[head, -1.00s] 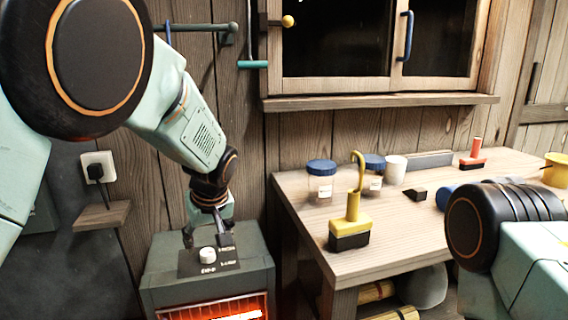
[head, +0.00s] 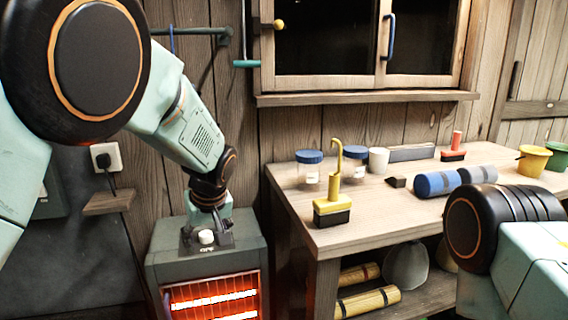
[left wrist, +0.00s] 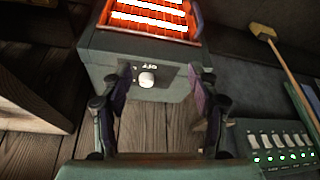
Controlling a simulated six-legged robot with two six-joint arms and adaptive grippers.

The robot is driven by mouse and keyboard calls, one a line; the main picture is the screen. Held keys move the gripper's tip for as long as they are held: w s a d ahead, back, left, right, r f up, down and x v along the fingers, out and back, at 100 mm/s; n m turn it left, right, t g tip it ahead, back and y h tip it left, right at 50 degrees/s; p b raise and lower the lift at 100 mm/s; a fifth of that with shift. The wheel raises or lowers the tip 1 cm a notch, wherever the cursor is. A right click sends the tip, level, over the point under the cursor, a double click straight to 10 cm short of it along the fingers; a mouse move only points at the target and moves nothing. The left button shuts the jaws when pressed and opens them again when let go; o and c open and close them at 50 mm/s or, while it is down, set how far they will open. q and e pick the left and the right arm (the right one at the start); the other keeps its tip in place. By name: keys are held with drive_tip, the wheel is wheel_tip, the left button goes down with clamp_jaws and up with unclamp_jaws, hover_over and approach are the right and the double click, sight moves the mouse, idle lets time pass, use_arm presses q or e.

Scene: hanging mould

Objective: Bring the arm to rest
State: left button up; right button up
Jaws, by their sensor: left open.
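My left gripper (head: 207,240) is open, with its fingers on either side of the white knob (head: 206,237) on top of the grey-green heater (head: 165,262). In the left wrist view, the open gripper (left wrist: 162,80) has its fingers apart with the white knob (left wrist: 147,80) between them in the picture. No contact with the knob can be made out. The heater (left wrist: 110,45) glows orange behind its bars. Part of my right arm shows at the right, but its gripper is out of view.
A wooden workbench (head: 390,222) stands right of the heater. In the left wrist view, a switch panel (left wrist: 280,150) with green lights lies at the right.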

use_arm(q)
drive_tip(key=s+a+f+m+t+h, duration=0.1)
drive_tip(key=s+a+f+m, duration=0.15)
drive_tip(key=s+f, duration=0.5)
drive_tip(key=s+a+f+m+t+h, duration=0.1)
drive_tip(key=s+f+m, duration=0.35)
drive_tip(key=f, duration=0.65)
drive_tip(key=s+a+f+g, duration=0.1)
drive_tip(key=s+f+g, duration=0.1)
drive_tip(key=s, duration=0.8)
drive_tip(key=s+a+f+g, duration=0.1)
drive_tip(key=s+f, duration=0.4)
drive_tip(key=s, duration=0.6)
drive_tip(key=s+a+f+n+g, duration=0.1)
drive_tip(key=s+f+g, duration=0.1)
drive_tip(key=s, duration=0.8)
drive_tip(key=shift+s+f+g, duration=0.2)
drive_tip(key=shift+f+g, duration=0.2)
drive_tip(key=shift+f, duration=0.25)
